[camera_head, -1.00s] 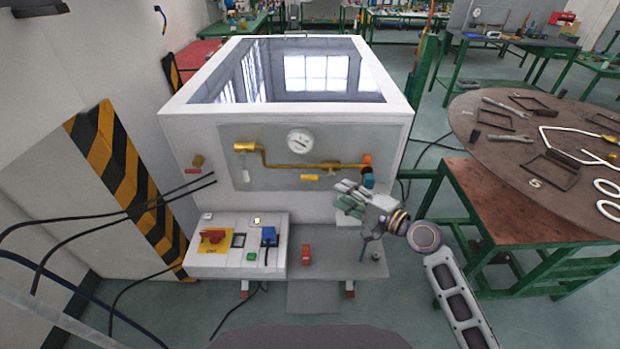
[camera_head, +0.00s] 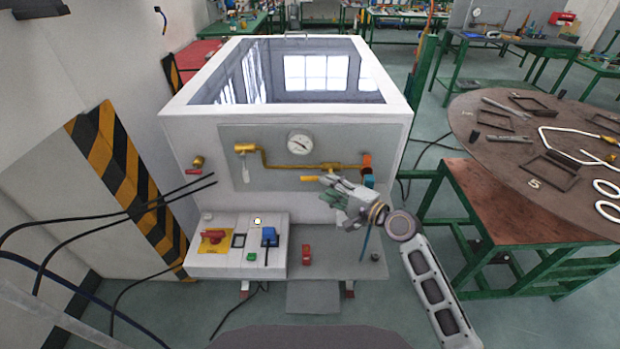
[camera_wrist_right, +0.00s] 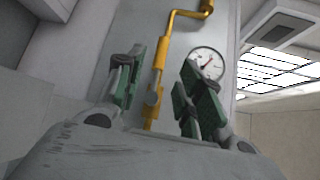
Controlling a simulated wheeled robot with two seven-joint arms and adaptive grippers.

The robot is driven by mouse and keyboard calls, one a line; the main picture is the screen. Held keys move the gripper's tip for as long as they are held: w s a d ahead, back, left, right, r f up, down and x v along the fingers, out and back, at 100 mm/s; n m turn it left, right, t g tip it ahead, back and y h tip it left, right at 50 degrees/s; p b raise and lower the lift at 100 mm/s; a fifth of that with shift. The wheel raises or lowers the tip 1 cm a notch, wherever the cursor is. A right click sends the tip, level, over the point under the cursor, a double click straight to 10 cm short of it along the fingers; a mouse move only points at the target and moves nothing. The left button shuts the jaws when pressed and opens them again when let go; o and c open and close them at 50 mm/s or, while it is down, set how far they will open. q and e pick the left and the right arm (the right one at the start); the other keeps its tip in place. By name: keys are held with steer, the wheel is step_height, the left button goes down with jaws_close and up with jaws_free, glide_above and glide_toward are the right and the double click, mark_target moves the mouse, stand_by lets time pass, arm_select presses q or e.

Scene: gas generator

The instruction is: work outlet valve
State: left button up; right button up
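A brass pipe (camera_head: 290,165) runs across the front panel of the white generator box (camera_head: 190,135). A valve with a yellow handle (camera_head: 310,178) sits on its right part, the handle pointing left just below the pipe. I take this for the outlet valve. My right gripper (camera_head: 328,190) is right at the handle's right end, in front of the panel. In the right wrist view its green-padded fingers (camera_wrist_right: 158,88) are open and apart, with yellow metal of the pipe or handle (camera_wrist_right: 160,70) between them. Contact cannot be told. My left gripper is not in view.
A round gauge (camera_head: 299,142) is above the pipe. A white-handled valve (camera_head: 245,160) is at its left end and an orange knob (camera_head: 366,160) at its right. A control box (camera_head: 225,262) with a red switch stands below. A round table (camera_head: 500,150) with tools is at right.

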mark_target(314, 180)
steer(key=x, duration=0.5)
steer(key=shift+w+a, duration=0.25)
steer(key=shift+x, duration=0.75)
steer(key=shift+w+a+f, duration=0.1)
steer(key=shift+w+a, duration=0.3)
steer(key=shift+a, duration=0.05)
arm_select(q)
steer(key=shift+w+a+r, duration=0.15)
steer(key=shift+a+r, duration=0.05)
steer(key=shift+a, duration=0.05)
arm_select(e)
steer(key=c, duration=0.5)
jaws_close()
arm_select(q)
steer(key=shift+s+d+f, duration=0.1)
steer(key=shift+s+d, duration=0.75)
